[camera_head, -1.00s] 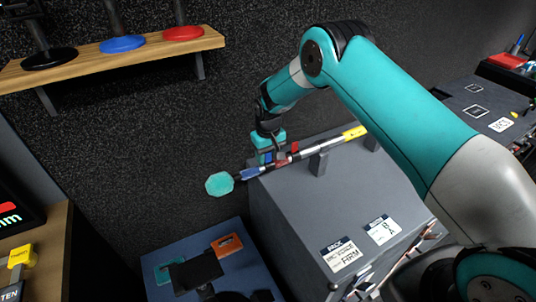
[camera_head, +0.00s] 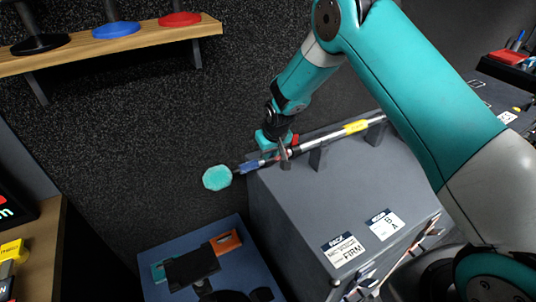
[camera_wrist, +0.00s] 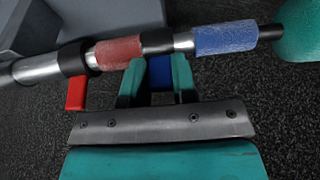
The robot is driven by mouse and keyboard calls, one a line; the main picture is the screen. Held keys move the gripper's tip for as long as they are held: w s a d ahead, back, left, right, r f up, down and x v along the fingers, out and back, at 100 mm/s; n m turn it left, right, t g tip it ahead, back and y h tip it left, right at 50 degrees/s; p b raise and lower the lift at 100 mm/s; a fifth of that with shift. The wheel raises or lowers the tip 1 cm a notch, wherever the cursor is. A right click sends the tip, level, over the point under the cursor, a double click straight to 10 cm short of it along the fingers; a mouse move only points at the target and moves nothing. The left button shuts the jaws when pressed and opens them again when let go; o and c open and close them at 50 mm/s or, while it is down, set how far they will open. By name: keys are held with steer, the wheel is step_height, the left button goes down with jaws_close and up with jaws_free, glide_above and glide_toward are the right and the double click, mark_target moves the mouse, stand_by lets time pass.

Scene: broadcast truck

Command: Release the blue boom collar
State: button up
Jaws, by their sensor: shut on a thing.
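The boom pole (camera_head: 335,137) lies over posts on the grey case, with silver, red, blue and yellow sections and a teal foam ball (camera_head: 217,178) at its left end. In the wrist view, a black collar (camera_wrist: 157,42) sits between the red section (camera_wrist: 119,50) and the blue section (camera_wrist: 226,39). A blue tab (camera_wrist: 160,72) hangs below that collar. My gripper (camera_wrist: 157,72) has its two teal fingers on either side of the tab and is shut on it. In the head view my gripper (camera_head: 275,142) is beside the pole, its fingertips partly hidden.
A red tab (camera_wrist: 76,92) hangs from another black collar close by. The grey case (camera_head: 320,205) bears labels and stands by the dark wall. A blue-topped surface (camera_head: 195,250) holds dark, orange and teal things. A wooden shelf (camera_head: 120,42) is at upper left.

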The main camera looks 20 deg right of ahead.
steer(key=s+f+t+b, duration=0.1)
steer(key=t+b, duration=0.2)
steer(key=b, duration=0.3)
steer(key=s+f+t+y+b, duration=0.1)
steer(key=t+b, duration=0.2)
steer(key=b, duration=0.4)
steer(key=s+f+t+b, duration=0.1)
steer(key=t+b, duration=0.2)
steer(key=b, duration=0.3)
steer(key=shift+d+y+b, duration=0.35)
steer(key=shift+y, duration=0.05)
steer(key=shift+t+b, duration=0.3)
steer(key=shift+r, duration=0.1)
steer(key=o, duration=0.9)
